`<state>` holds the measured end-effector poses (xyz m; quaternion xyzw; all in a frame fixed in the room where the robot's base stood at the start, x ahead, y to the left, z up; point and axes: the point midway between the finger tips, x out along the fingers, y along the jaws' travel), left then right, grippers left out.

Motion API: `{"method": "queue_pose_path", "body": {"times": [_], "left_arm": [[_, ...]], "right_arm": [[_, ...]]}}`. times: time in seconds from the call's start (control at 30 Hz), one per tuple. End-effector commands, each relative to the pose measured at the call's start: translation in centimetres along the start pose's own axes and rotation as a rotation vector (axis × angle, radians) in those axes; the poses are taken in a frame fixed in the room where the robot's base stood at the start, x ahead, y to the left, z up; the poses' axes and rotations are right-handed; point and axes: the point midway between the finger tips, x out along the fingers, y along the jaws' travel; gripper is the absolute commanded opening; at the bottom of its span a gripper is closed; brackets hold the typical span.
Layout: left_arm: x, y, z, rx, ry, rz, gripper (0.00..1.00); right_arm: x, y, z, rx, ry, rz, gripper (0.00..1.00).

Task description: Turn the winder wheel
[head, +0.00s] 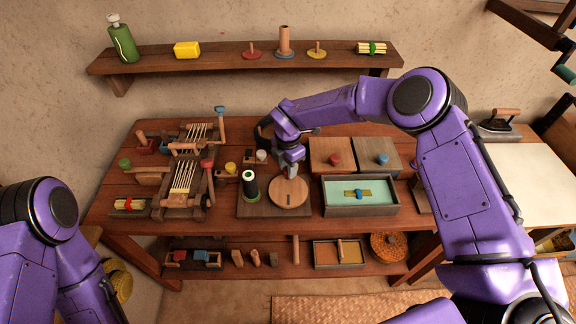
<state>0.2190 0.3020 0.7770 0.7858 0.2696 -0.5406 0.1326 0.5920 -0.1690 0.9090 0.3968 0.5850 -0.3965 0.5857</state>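The winder wheel looks to be the flat round wooden disc (289,196) on a dark base board (262,212) at the middle of the table. A dark spool with a white top (249,187) stands on the same board, just left of the disc. My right gripper (290,171) points down at the far edge of the disc. It hides that part of the disc, and I cannot tell whether it touches or holds anything there. Its fingers are too small to read as open or shut. My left arm shows at the lower left, but its gripper is out of view.
A small loom (184,178) stands left of the board. Right of it is a tray with a pale green inside (330,209), with two lidded wooden boxes (332,153) behind. Small jars stand behind the spool. A wall shelf (220,64) runs above the table.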

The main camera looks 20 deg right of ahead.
Motion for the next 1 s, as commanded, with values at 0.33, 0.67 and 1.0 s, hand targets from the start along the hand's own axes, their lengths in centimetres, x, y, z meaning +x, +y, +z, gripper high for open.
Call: {"method": "queue_pose_path", "body": {"times": [0.33,0.67,1.0], "left_arm": [[0.2,0.0,0.1,0.000,0.000,0.000,0.61],[2.0,0.2,0.8,0.000,0.000,0.000,0.61],[3.9,0.4,1.6,0.000,0.000,0.000,0.61]], "right_arm": [[0.1,0.0,-0.1,-0.014,0.001,0.000,0.03],[0.3,0.5,-0.7,-0.182,0.002,0.002,0.03],[0.2,0.9,-2.0,-0.496,0.002,0.002,0.03]]}}
